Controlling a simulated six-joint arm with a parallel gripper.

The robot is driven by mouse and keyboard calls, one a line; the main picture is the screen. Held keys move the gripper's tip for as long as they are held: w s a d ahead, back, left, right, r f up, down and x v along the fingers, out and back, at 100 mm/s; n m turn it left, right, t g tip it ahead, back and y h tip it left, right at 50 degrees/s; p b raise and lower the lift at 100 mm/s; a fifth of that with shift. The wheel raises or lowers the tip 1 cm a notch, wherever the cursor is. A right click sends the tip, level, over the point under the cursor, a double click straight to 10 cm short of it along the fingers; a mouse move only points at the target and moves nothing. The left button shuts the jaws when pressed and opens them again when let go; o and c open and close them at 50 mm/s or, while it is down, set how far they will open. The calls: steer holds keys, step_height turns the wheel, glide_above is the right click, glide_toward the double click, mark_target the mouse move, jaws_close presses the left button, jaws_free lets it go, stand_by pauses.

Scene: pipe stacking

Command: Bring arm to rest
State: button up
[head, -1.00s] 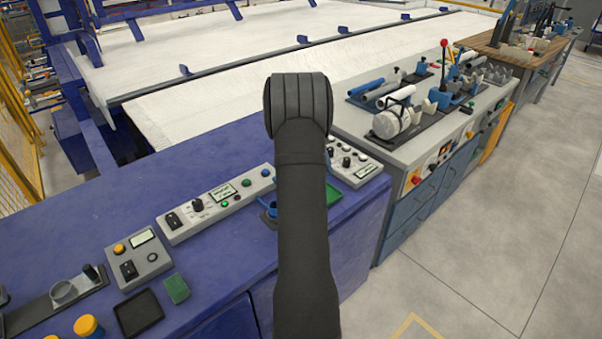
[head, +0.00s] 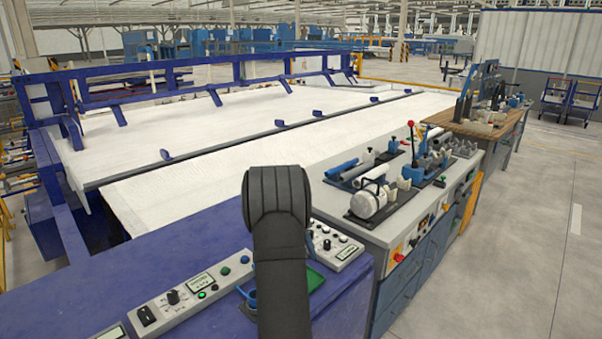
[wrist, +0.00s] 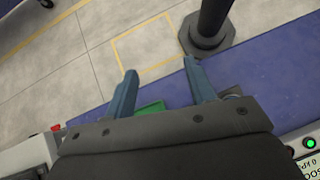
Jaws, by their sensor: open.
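My gripper (wrist: 161,92) shows in the wrist view with two blue-grey fingers spread apart and nothing between them. It is above the blue bench top (wrist: 260,85) near its edge, with a green tray (wrist: 150,108) partly hidden behind the gripper body. In the head view my dark arm link stands upright in front of the blue bench (head: 215,240), and the gripper itself is hidden behind it. A small part of the green tray (head: 316,280) shows beside the arm.
Control panels (head: 190,292) lie on the blue bench, left and right of the arm. A grey workbench (head: 395,232) at the right carries pipes, a white cylinder (head: 368,203) and fixtures. A large white table (head: 230,140) stretches behind. Open floor (head: 520,250) lies at the right.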

steer(key=w+a+f, duration=0.1)
steer(key=a, duration=0.1)
steer(key=w+a+f, duration=0.1)
steer(key=a+f, duration=0.1)
steer(key=a, duration=0.1)
steer(key=w+a+f, duration=0.1)
steer(key=a+f, duration=0.1)
steer(key=a, duration=0.1)
steer(key=shift+w+f, duration=0.2)
steer(key=shift+w, duration=0.1)
step_height(320, 180, down, 3)
steer(key=shift+w+a+f, duration=0.1)
steer(key=shift+f, duration=0.4)
